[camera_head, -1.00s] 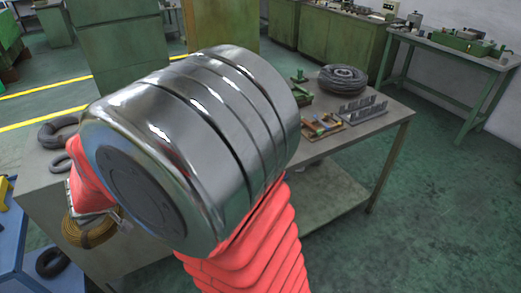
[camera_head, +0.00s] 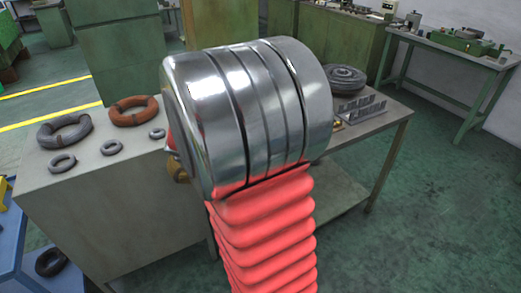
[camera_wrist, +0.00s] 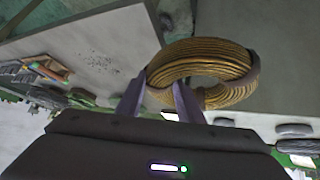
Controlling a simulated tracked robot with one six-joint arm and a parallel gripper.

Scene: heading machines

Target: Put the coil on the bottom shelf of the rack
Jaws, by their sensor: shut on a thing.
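The coil (camera_wrist: 212,52), a ring of yellow-brown wire, is in the jaws of my gripper (camera_wrist: 165,92) in the wrist view. The jaws are shut on its near side, and the coil hangs out beyond them. In the head view, my arm hides the gripper and most of the coil; a small brown part of the coil (camera_head: 178,171) shows left of the arm, in front of the grey bench (camera_head: 130,205). No rack can be made out for certain. A low shelf (camera_head: 338,195) shows under the bench's right part.
Grey rings (camera_head: 65,130) and an orange ring (camera_head: 133,111) lie on the bench's left part. A dark coil (camera_head: 345,78) and a slotted metal block (camera_head: 360,108) lie at its right. A blue frame (camera_head: 12,235) and a black ring stand front left. Floor at right is clear.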

